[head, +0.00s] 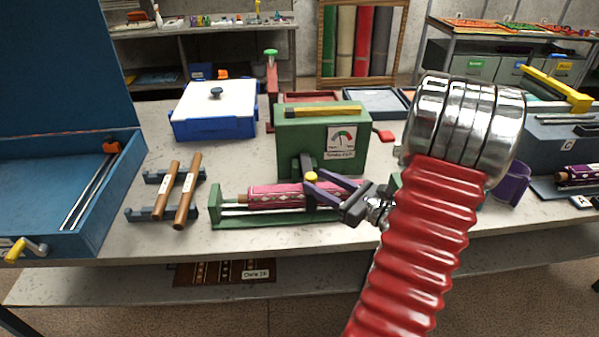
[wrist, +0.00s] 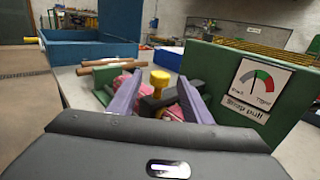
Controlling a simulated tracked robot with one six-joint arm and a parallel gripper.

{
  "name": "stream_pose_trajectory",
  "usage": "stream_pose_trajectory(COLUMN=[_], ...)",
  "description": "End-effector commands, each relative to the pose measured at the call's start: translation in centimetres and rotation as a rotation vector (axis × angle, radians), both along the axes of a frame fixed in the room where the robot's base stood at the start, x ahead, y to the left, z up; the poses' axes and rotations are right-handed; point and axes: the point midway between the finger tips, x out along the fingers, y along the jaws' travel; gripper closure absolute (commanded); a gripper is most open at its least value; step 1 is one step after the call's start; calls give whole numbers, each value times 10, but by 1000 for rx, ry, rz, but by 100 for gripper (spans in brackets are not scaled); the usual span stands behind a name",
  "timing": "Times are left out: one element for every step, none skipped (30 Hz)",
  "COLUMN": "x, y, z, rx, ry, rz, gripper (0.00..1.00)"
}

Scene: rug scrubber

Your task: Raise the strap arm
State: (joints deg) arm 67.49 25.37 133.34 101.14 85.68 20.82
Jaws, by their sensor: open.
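A green strap-pull box (head: 300,137) with a dial gauge stands on the bench; it fills the right of the wrist view (wrist: 228,70). The dark strap arm (head: 297,165) sits low at the box's front, over a pink patterned rolled rug (head: 275,196) in a green cradle (head: 216,208). Its yellow knob (head: 312,177) also shows in the wrist view (wrist: 159,80). My gripper (head: 314,183) is open, its purple fingers one on each side of the knob. I cannot tell whether they touch it.
Two brown rods (head: 182,200) rest on blue stands left of the cradle. A blue open case (head: 50,190) is at far left. A blue box with a white lid (head: 215,103) stands behind. A red lever (head: 383,135) sticks out on the green box's right.

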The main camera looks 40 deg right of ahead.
Motion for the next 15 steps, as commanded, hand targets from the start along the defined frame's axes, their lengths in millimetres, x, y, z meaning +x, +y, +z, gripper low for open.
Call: stream_pose_trajectory(x=[7, 10, 15, 19, 22, 27, 31, 34, 39, 43, 47, 52, 55, 58, 62], y=[2, 3, 4, 5, 5, 6, 7, 7, 9, 9, 10, 11, 12, 12, 12], z=[0, 0, 0, 0, 0, 0, 0, 0, 0, 0, 0, 0, 0, 0, 0], rx=[0, 0, 0, 0, 1, 0, 0, 0, 0, 0, 0, 0, 1, 1, 1], ry=[-1, -1, 0, 0, 0, 0, 0, 0, -1, -1, -1, 0, 0, 1, 0], rz=[2, 3, 4, 3, 3, 4, 3, 3, 4, 4, 3, 3, 3, 3, 2], gripper=[55, 55, 55, 55, 55, 55, 55, 55, 55, 55, 55, 55, 55, 55, 55])
